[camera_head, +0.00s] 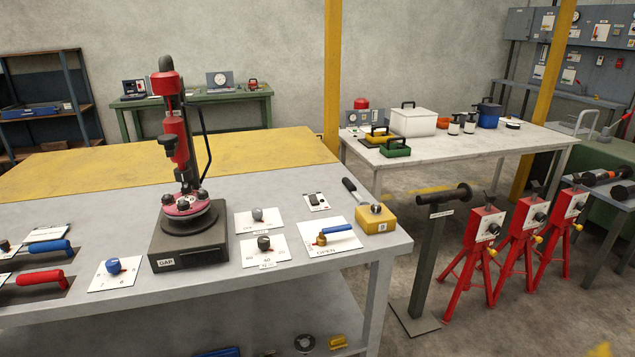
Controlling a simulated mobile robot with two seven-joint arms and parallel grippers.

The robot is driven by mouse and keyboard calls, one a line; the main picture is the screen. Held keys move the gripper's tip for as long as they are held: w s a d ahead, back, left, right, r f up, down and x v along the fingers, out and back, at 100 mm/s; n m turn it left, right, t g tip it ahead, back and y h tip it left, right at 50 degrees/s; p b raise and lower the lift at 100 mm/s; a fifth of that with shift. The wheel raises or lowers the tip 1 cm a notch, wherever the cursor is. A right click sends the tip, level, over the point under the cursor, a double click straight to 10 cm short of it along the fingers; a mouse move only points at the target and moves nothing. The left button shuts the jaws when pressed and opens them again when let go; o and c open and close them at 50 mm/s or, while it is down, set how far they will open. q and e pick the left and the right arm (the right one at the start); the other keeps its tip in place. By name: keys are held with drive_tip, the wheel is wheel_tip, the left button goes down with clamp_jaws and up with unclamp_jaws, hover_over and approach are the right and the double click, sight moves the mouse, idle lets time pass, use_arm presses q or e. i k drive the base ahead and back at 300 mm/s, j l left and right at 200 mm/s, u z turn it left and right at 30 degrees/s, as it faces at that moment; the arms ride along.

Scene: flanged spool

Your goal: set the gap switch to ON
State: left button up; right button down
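On the grey workbench (130,225) stands a red and black device whose dark base block (190,250) has a label reading GAP. A small white plate with a dark switch (313,199) lies to its right, towards the back. Its lettering is too small to read, so I cannot tell its setting or whether it is the gap switch. A grey knob (257,214) and a black knob (264,242) sit on white plates between the device and that switch. Neither of my grippers is in view.
A blue-handled valve (336,229) and a yellow box with a lever (374,216) are at the bench's right. A blue knob (113,265) and red handle (40,278) are at the left. Red stands (483,240) occupy the floor at right.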

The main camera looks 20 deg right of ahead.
sight(314, 200)
drive_tip(key=i+l, duration=0.2)
drive_tip(key=i, duration=0.2)
drive_tip(key=i+l, duration=0.15)
drive_tip(key=i, duration=0.25)
drive_tip(key=i+l, duration=0.2)
drive_tip(key=i, duration=0.25)
